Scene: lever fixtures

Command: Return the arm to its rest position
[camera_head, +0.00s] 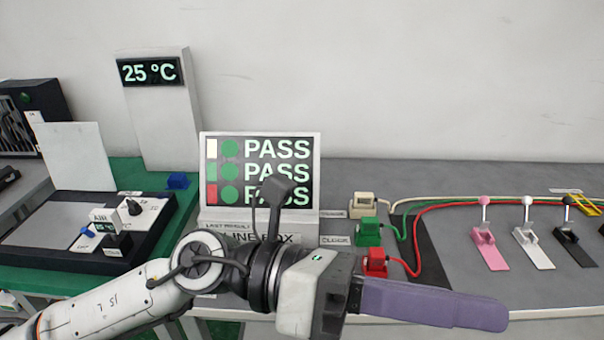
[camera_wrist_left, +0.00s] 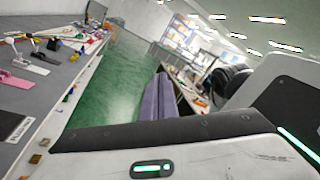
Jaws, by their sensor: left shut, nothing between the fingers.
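My left arm (camera_head: 105,305) comes in from the lower left and reaches across the front of the bench. My left gripper (camera_head: 490,313) has long purple fingers that lie together and point right, just in front of the bench edge. It is shut and empty, apart from every fixture. In the left wrist view the shut fingers (camera_wrist_left: 163,80) point away over the green floor. The pink lever (camera_head: 484,235), white lever (camera_head: 530,235) and black lever (camera_head: 570,232) stand on the grey bench beyond the gripper. My right gripper does not show.
A display box (camera_head: 312,165) reads PASS on three rows behind my arm, which covers part of it. White, green (camera_head: 366,231) and red (camera_head: 376,262) plugs with cables sit beside it. A 25 °C panel (camera_head: 160,110) stands at the back left. The green floor (camera_wrist_left: 120,75) beside the bench is clear.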

